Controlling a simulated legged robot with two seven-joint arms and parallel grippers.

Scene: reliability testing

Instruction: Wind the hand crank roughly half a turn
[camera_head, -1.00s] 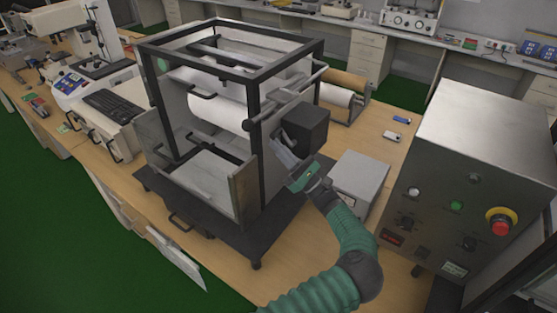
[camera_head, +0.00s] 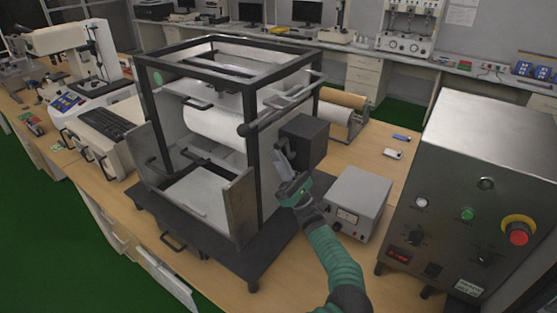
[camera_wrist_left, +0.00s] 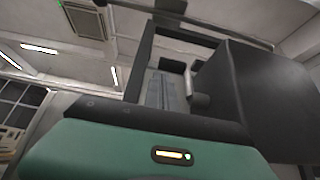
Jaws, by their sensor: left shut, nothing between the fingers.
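The test machine is a black open frame (camera_head: 253,165) with a white roll (camera_head: 215,130) inside. A grey bar (camera_head: 285,107) with a rounded near end slants along its right side and looks like the hand crank; I cannot be sure. A black box (camera_head: 304,141) is mounted just below the bar. My left gripper (camera_head: 278,155) is shut and empty, beside the box's left face and below the bar, apart from the bar. The left wrist view shows the fingers (camera_wrist_left: 165,92) together, with the black box (camera_wrist_left: 270,100) on the right. My right gripper is not in view.
A grey meter box (camera_head: 358,203) stands right of my forearm. A metal control cabinet (camera_head: 485,190) with a red emergency button (camera_head: 518,231) stands further right. Bench between box and cabinet is partly clear.

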